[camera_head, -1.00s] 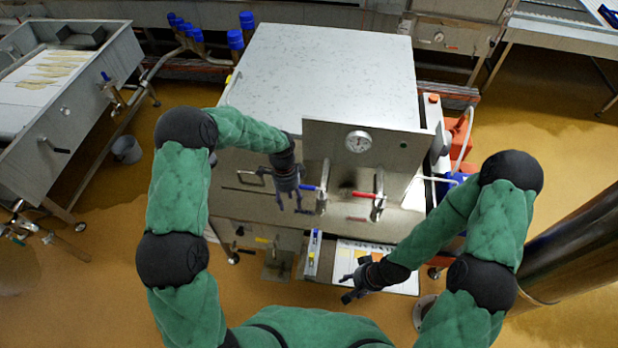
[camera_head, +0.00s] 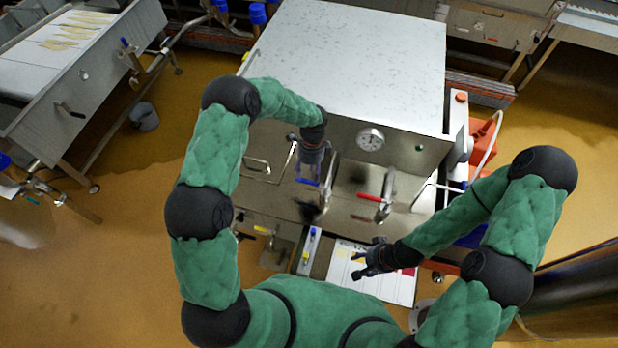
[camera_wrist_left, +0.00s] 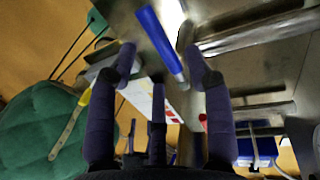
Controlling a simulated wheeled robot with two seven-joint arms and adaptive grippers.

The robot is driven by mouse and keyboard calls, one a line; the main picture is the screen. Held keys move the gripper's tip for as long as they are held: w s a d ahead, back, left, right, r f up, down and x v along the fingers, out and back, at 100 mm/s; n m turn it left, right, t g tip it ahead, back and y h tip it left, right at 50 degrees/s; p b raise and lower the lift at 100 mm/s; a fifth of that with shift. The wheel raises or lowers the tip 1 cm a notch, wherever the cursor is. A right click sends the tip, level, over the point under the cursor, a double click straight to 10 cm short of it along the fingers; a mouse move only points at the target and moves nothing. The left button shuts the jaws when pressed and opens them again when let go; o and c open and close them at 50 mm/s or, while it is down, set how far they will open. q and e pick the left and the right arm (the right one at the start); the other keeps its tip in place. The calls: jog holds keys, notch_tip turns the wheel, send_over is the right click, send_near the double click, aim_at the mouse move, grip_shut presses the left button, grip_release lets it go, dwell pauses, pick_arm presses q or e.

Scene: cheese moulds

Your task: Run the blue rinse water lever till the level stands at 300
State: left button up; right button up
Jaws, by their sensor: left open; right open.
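The blue lever (camera_head: 306,182) sits on the front of a steel vat (camera_head: 350,60), left of a red lever (camera_head: 369,197). My left gripper (camera_head: 310,208) is over the blue lever, its fingers dark and blurred in the head view. In the left wrist view the blue lever (camera_wrist_left: 158,42) reaches down between the spread fingers of the open left gripper (camera_wrist_left: 162,62); I cannot tell whether they touch it. My right gripper (camera_head: 358,266) is open and empty, low in front of the vat. No level number is readable.
A round dial (camera_head: 371,140) is on the vat's upper front, too small to read. A printed sheet (camera_head: 385,285) lies below the right gripper. A steel table (camera_head: 110,75) and a grey bucket (camera_head: 144,115) stand at left. Open floor lies between them and the vat.

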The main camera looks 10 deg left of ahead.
aim_at(308, 182)
pick_arm(q)
jog(key=shift+s+f, duration=0.2)
jog(key=shift+f, duration=0.65)
jog(key=shift+s+f, duration=0.15)
jog(key=shift+f, duration=0.7)
grip_shut()
